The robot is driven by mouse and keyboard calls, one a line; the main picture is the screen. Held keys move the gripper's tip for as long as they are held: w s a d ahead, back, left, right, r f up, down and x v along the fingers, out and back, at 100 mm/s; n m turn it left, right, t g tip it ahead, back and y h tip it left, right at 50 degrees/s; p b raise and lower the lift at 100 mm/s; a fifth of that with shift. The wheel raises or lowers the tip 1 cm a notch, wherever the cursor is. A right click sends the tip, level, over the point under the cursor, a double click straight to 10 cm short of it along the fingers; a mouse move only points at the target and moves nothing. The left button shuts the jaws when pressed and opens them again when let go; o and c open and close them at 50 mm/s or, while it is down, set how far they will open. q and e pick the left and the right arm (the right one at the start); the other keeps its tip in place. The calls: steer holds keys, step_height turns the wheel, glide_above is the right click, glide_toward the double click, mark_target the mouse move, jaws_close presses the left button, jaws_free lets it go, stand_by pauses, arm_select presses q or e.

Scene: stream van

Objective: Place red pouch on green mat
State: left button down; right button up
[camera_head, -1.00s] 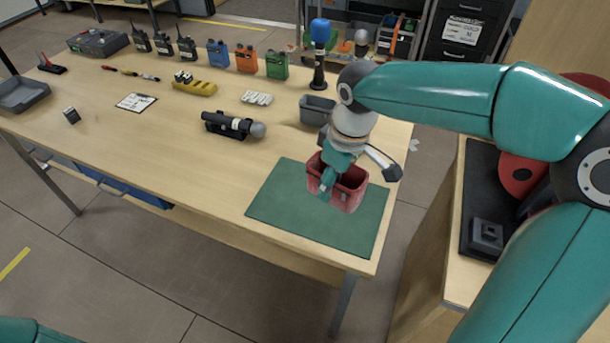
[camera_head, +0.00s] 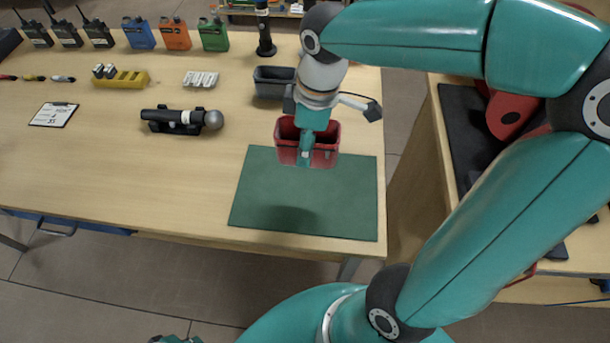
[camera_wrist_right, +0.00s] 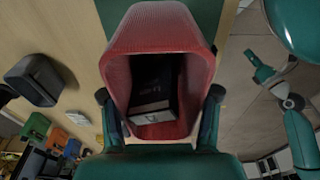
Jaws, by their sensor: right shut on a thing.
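The red pouch (camera_head: 326,150) is an open-topped red container, hanging roughly upright over the far part of the green mat (camera_head: 340,205). My right gripper (camera_head: 306,152) is shut on its wall from above. A shadow on the mat lies apart from the pouch, which appears to be held above the surface. In the right wrist view the pouch (camera_wrist_right: 150,35) fills the middle between the fingers, with a dark item with a pale label inside. The mat (camera_wrist_right: 112,12) shows behind it. The pouch's underside is hidden.
A grey bin (camera_head: 272,82) stands just beyond the mat. A black flashlight (camera_head: 175,118) lies on a holder to the left. Coloured battery-like packs (camera_head: 175,35) and radios line the back. The mat's near part is bare, close to the table's front edge.

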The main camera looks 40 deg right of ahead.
step_height(320, 180, down, 8)
steer(key=shift+w+r+b, duration=0.1)
steer(key=shift+b, duration=0.25)
steer(key=shift+f+b, duration=0.3)
steer(key=shift+f, duration=1.85)
steer(key=shift+f, duration=0.2)
steer(key=o, duration=1.2)
steer(key=shift+c, duration=0.2)
steer(key=shift+r, duration=0.1)
